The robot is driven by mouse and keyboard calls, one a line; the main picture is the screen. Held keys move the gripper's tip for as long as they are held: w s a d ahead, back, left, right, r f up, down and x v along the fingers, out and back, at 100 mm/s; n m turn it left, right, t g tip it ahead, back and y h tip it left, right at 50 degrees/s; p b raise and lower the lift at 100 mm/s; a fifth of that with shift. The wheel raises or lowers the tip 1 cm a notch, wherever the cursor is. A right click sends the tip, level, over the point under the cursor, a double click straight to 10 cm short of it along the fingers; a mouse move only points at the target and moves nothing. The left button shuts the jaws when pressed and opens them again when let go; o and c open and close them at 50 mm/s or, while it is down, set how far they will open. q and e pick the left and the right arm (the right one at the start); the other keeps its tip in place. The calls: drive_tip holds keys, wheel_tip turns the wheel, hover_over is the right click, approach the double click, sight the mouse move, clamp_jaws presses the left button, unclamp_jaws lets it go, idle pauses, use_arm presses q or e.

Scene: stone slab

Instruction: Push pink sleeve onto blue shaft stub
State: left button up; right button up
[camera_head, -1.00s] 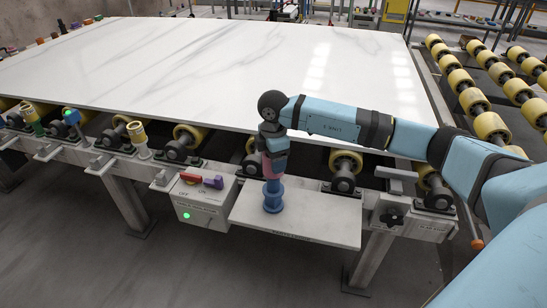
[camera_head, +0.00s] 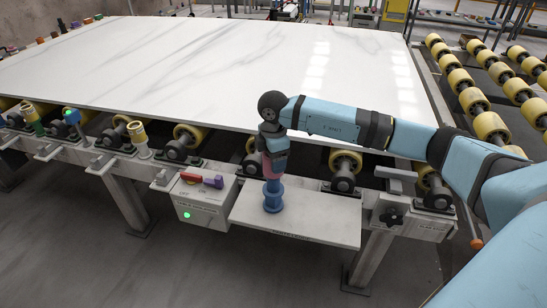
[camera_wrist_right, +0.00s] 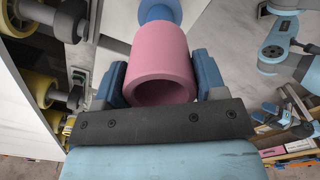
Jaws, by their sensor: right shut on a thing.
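The pink sleeve (camera_wrist_right: 160,62) is a short hollow tube between the fingers of my right gripper (camera_wrist_right: 163,85), which is shut on it. In the head view the sleeve (camera_head: 268,168) shows only partly below the gripper (camera_head: 274,160). The blue shaft stub (camera_head: 273,196) stands upright on the white shelf, directly under the sleeve. In the wrist view a blue part of the stub (camera_wrist_right: 158,12) shows at the sleeve's far end. I cannot tell how far the sleeve is around the stub.
The white shelf (camera_head: 320,222) is otherwise bare. A grey control box (camera_head: 205,205) with red and purple handles stands left of it. A large marble slab (camera_head: 180,70) lies behind on yellow rollers (camera_head: 346,160), close to my right arm.

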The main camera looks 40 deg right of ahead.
sight(273, 176)
drive_tip(key=shift+f+b, duration=1.3)
drive_tip(key=shift+f, duration=1.4)
drive_tip(key=shift+f+b, duration=0.4)
drive_tip(key=shift+f, duration=0.45)
drive_tip(key=o, duration=1)
drive_tip(key=shift+r, duration=0.35)
wheel_tip(273, 176, up, 13)
drive_tip(key=shift+r+p, duration=0.1)
drive_tip(key=shift+p, duration=0.6)
